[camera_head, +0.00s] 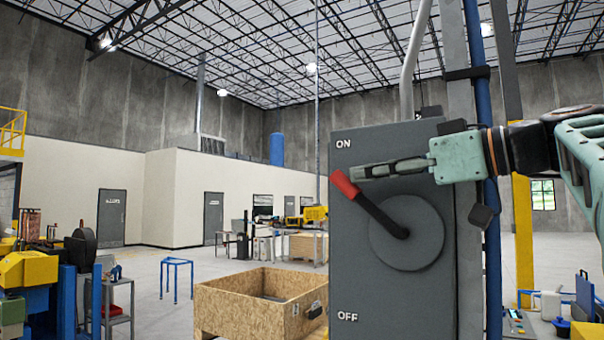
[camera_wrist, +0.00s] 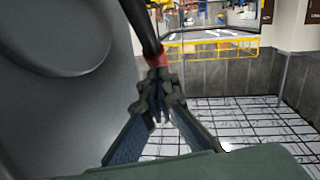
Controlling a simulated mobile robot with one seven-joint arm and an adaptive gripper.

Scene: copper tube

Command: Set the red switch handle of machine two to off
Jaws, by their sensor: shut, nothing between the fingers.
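The switch is a grey box (camera_head: 370,290) with "ON" at its upper left and "OFF" at its lower left. A round grey disc (camera_head: 425,228) carries a black lever (camera_head: 380,213) that slants up and left to a red handle end (camera_head: 344,184), nearer the ON mark. My gripper (camera_head: 354,173) is shut and empty, pointing left across the box front just above the red end. In the wrist view, which is upside down, the closed fingertips (camera_wrist: 160,92) are at the red end (camera_wrist: 156,60), very close or touching; I cannot tell which. Their tips partly cover it.
Blue and grey posts (camera_head: 480,120) run up the box's right side, close to my arm. An open wooden crate (camera_head: 235,305) stands on the floor left of the box. The space directly left of the lever is free.

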